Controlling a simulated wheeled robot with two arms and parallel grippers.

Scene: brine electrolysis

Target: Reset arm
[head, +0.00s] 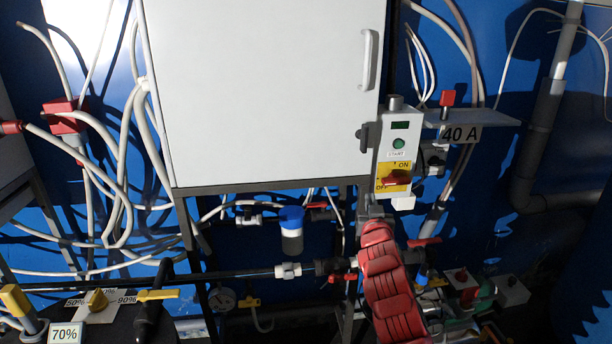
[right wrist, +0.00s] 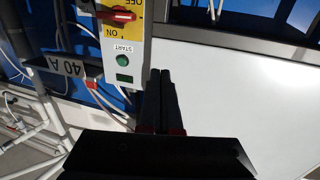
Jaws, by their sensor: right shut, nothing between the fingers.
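My right arm (head: 390,285), with red segments, rises from the bottom of the head view. My right gripper (head: 375,208) is at its upper end, just below the control box (head: 393,170). In the right wrist view, the dark fingers (right wrist: 160,75) are together and empty. They overlap the edge of the white cabinet door (right wrist: 240,95), beside the control box with its green START button (right wrist: 122,60) and red switch (right wrist: 118,15). That view is upside down. In the head view the fingertips are hard to make out. My left gripper is not in view.
The white cabinet (head: 260,90) with a door handle (head: 370,60) fills the upper middle. A shelf marked 40 A (head: 470,118) juts out right of the control box. Pipes with valves (head: 288,270) run below. Loose cables (head: 120,170) hang on the left.

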